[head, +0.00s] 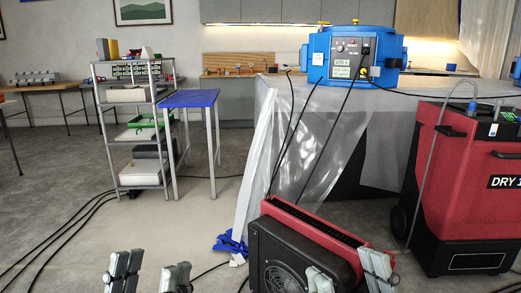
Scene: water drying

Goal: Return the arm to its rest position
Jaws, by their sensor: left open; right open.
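My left gripper (150,273) shows at the bottom left of the head view. Its two grey fingers stand apart over the floor, open and empty. My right gripper (349,275) shows at the bottom, right of centre. Its fingers are also apart and nothing is held between them. In the picture it overlaps the lower right of a red and black air mover (318,232); I cannot tell how far apart they are in depth. The rest of both arms is out of view.
A red dehumidifier (462,185) stands at the right. A blue machine (352,58) sits on a plastic-draped counter (285,165), with cables hanging down. A shelf rack (130,125) and a small blue-topped table (189,98) stand at left. Black cables (60,235) cross the left floor.

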